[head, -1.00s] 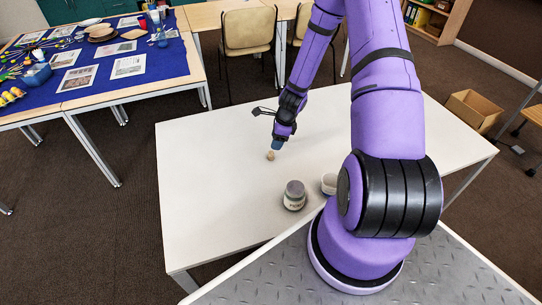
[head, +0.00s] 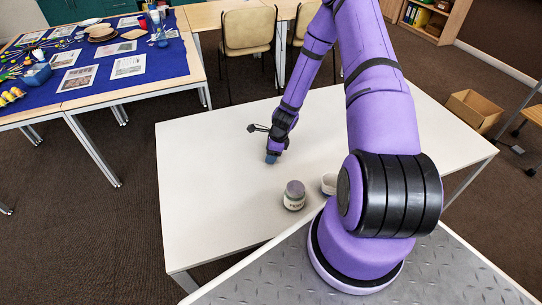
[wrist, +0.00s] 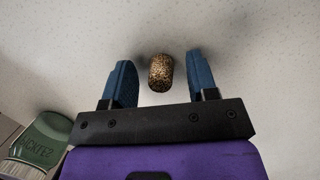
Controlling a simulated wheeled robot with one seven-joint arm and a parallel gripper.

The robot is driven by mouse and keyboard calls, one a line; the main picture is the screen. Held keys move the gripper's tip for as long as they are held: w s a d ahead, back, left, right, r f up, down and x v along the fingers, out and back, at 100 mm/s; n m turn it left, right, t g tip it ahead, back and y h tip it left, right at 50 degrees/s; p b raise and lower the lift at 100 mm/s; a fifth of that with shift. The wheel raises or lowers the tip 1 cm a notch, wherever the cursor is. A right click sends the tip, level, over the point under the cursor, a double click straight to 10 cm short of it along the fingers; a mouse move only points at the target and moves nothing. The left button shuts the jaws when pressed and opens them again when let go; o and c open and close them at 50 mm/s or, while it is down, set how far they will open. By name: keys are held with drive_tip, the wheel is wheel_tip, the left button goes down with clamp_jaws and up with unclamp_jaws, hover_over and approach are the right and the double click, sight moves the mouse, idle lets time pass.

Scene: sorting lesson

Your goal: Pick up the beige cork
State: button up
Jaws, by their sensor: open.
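The beige cork (wrist: 161,73) is on the white table in the wrist view, between the two blue fingers and nearer the right one. It looks brown and speckled there, with a gap on each side. My gripper (wrist: 160,80) is open around it, and I see no finger touching it. In the head view my gripper (head: 271,158) is low over the table, and its fingers hide the cork.
A jar with a greyish lid (head: 294,195) stands on the white table (head: 205,200), nearer my base; a green jar (wrist: 45,138) shows at lower left in the wrist view. The table's left part is clear.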

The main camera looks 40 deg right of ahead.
clamp_jaws()
drive_tip(key=shift+r, duration=0.1)
idle(0.3)
